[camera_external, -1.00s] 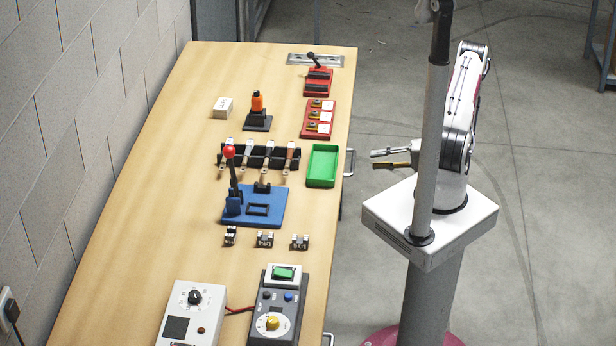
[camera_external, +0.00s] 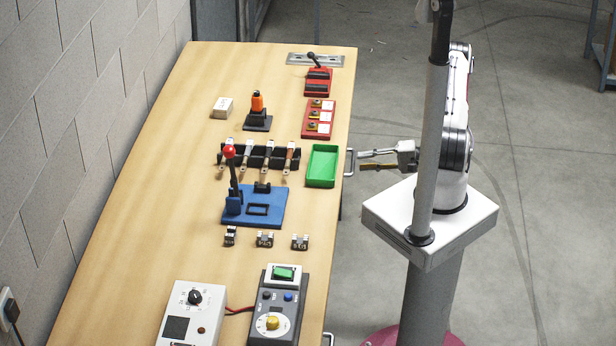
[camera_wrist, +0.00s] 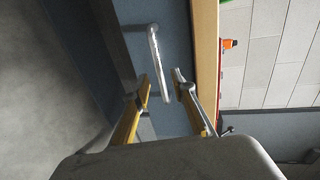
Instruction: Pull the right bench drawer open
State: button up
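A silver bar handle (camera_external: 350,162) of a bench drawer stands out from the bench's long side, beside the green tray. In the wrist view the same handle (camera_wrist: 160,65) is fixed to a blue-grey drawer front (camera_wrist: 176,22). My gripper (camera_external: 360,159) is just to the right of the handle in the external view, its fingers pointing at it. In the wrist view my gripper (camera_wrist: 162,76) is open, with one fingertip on each side of the bar's near end and gaps visible. The drawer front is hidden under the bench top in the external view; I see no opening gap.
A second handle (camera_external: 328,339) shows at the bottom edge. The wooden bench top (camera_external: 150,200) carries a green tray (camera_external: 321,182), a blue lever fixture (camera_external: 262,212) and control boxes (camera_external: 284,300). Clear floor (camera_external: 390,100) lies between bench and arm.

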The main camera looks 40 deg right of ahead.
jog(key=shift+x, duration=1.65)
grip_shut()
